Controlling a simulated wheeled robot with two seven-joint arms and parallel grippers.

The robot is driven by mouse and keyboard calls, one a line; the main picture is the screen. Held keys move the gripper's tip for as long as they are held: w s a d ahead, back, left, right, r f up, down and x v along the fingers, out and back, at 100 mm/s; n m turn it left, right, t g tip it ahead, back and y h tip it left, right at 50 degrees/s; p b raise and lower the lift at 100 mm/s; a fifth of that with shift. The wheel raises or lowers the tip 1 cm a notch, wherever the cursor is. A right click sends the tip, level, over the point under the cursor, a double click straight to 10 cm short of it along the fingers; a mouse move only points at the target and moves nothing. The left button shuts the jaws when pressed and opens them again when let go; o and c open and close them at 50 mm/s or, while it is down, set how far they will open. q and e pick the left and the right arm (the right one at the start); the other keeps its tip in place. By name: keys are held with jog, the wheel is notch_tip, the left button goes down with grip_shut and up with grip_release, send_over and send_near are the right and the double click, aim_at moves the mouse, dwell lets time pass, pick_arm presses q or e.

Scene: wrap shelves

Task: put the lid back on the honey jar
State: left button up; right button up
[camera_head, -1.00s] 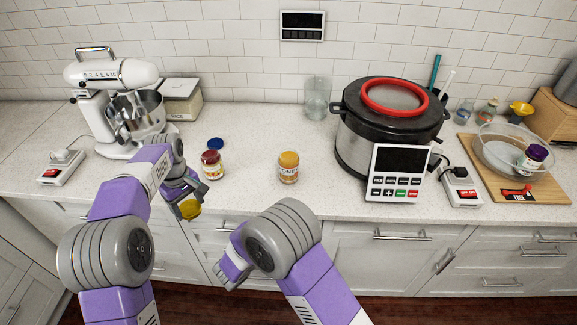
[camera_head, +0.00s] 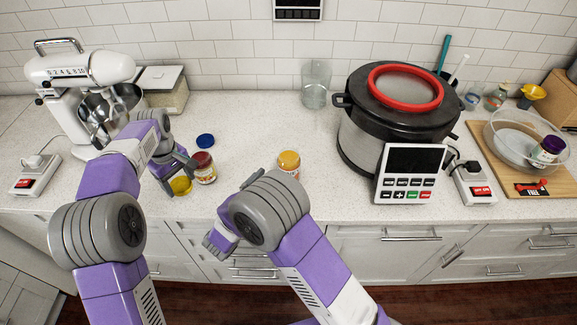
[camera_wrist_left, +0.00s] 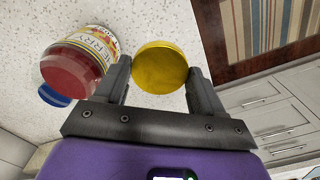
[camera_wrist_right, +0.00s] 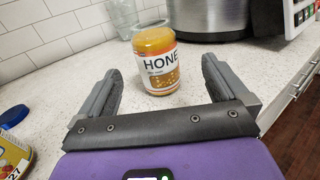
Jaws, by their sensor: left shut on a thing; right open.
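The honey jar (camera_head: 289,160) stands upright on the counter, its lower part hidden by my right arm in the head view. Its HONEY label and amber contents show in the right wrist view (camera_wrist_right: 158,68). My left gripper (camera_wrist_left: 159,70) is shut on the yellow lid (camera_wrist_left: 160,66), gripped by its rim. In the head view this lid (camera_head: 180,185) is near the counter's front edge, left of the honey jar. My right gripper (camera_wrist_right: 160,80) is open and empty; the honey jar shows beyond and between its fingers.
A red jam jar (camera_head: 204,169) stands close beside the lid, with a blue lid (camera_head: 205,141) behind it. A mixer (camera_head: 85,90) is at the left. A large cooker (camera_head: 365,130) stands right of the honey jar, and an empty glass (camera_head: 315,88) behind. Counter between the two jars is clear.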

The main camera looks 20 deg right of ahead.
aim_at(292, 157)
pick_arm(q)
jog(key=shift+f, duration=0.2)
pick_arm(e)
jog(key=x, duration=0.5)
jog(key=shift+w+d, duration=0.2)
jog(key=shift+d, duration=0.05)
jog(key=shift+w+d, duration=0.1)
jog(key=shift+w, duration=0.05)
pick_arm(q)
jog(key=shift+f+b, duration=0.2)
jog(key=shift+b, duration=0.15)
pick_arm(e)
jog(key=shift+w+a+r+x, duration=0.1)
jog(key=shift+w+x, duration=0.05)
jog(key=shift+x, duration=1.15)
jog(key=shift+w+a+r+x, duration=0.1)
jog(key=shift+r+x, duration=0.05)
jog(key=shift+x, duration=1.15)
jog(key=c, duration=1.5)
pick_arm(q)
notch_tip(292, 157, up, 2)
jog(key=shift+r+p, duration=0.1)
jog(key=shift+p, duration=0.95)
pick_arm(e)
notch_tip(292, 157, up, 10)
jog(key=shift+r, duration=0.1)
